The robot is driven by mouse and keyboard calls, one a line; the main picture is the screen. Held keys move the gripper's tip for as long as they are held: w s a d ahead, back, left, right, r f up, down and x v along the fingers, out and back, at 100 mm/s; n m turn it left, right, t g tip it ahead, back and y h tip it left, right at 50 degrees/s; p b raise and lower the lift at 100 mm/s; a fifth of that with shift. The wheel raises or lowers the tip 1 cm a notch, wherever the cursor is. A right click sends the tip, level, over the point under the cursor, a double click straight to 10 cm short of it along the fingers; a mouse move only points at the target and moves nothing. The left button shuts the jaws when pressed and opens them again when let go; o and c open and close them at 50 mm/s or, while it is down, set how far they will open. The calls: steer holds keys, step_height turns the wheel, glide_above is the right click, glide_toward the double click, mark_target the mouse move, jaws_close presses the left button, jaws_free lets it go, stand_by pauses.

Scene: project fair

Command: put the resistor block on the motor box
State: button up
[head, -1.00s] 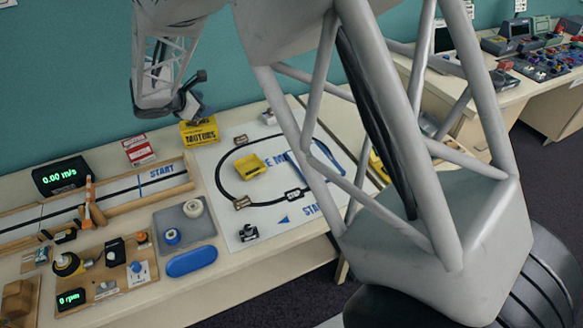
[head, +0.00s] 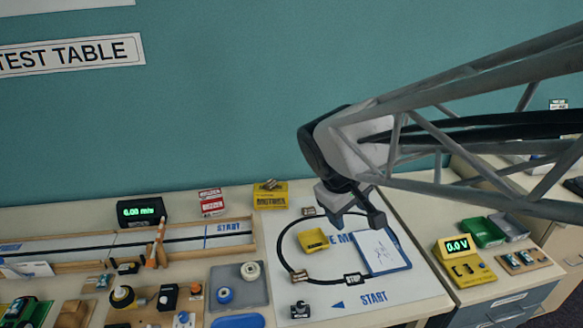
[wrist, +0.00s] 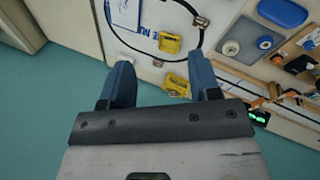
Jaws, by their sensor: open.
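The motor box (head: 270,198) is a yellow carton at the back of the table, against the teal wall. A small tan and dark object (head: 268,184) shows on its top; it is too small to tell whether it is the resistor block. In the wrist view the yellow box (wrist: 176,86) lies beyond my fingers, nearer the right one. My gripper (head: 356,213) is open above the far right part of the track mat, right of the box. Its two blue fingers (wrist: 161,65) stand apart in the wrist view, with nothing held between them.
A yellow tray (head: 314,240) and several small blocks are on the track mat (head: 405,300). Red and white boxes (head: 211,201) stand left of the motor box, near a speed display (head: 142,212). A yellow meter (head: 465,262) stands right.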

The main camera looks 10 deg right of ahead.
steer(key=s+a+m+y, duration=0.1)
steer(key=s+m+y, duration=0.2)
steer(key=s, duration=0.9)
steer(key=shift+a+f+m+t, duration=0.25)
steer(key=shift+a+m+t, duration=0.1)
steer(key=shift+m, duration=0.65)
